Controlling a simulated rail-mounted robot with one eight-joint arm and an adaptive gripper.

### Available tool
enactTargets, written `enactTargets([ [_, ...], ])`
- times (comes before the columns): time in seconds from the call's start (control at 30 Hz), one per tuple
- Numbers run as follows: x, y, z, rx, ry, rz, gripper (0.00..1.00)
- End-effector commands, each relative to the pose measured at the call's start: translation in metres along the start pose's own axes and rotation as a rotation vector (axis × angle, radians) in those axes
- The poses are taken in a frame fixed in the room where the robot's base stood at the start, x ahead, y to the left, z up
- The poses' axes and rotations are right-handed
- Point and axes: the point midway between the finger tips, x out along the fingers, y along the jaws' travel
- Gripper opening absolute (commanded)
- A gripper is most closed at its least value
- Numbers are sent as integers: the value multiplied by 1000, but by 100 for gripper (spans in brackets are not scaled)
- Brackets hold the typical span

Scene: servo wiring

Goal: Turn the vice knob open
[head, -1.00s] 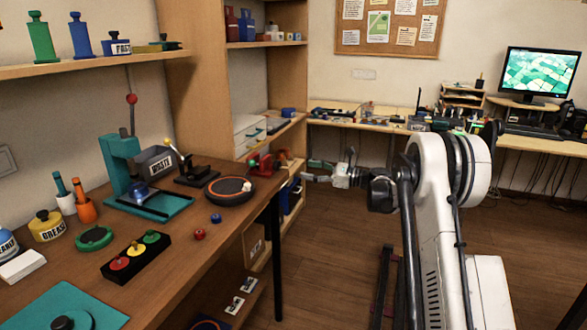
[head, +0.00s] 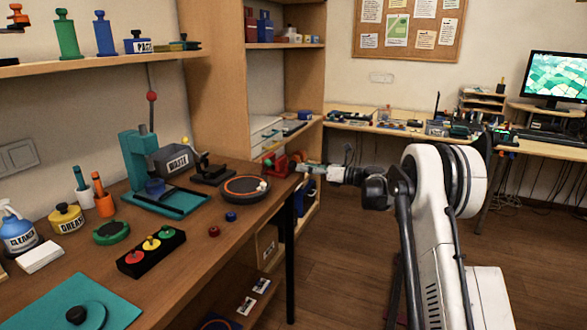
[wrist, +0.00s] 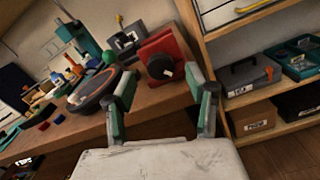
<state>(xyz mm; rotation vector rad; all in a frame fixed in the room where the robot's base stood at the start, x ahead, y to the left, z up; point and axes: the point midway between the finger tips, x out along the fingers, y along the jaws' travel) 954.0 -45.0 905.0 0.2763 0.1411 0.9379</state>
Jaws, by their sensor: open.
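The red vice (wrist: 168,42) stands at the end of the wooden bench in the wrist view. Its round black knob (wrist: 160,67), with a pale mark, faces my gripper. In the head view the red vice (head: 273,166) is small at the bench's far right corner, and its knob cannot be made out. My gripper (wrist: 160,78) is open and empty, its two green-and-grey fingers spread to either side of the knob in the picture, apart from it. In the head view my gripper (head: 310,168) is just right of the vice.
A round orange-rimmed pad (head: 238,190) and a teal press (head: 138,165) stand on the bench near the vice. A shelf unit with a grey toolbox (wrist: 250,74) and boxes is right of my gripper in the wrist view. The floor right of the bench is open.

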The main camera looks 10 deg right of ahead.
Motion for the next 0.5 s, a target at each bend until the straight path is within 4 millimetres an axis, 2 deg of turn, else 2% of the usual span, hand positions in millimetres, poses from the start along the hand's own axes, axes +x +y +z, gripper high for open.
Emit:
enactTargets([
  [0.1, 22, 0, -2, 0, 0, 1, 51],
  [0.2, 35, 0, -1, -1, 0, 1, 51],
  [0.33, 47, 0, -1, -1, 0, 0, 51],
  [0.5, 53, 0, 0, -1, 0, 0, 51],
])
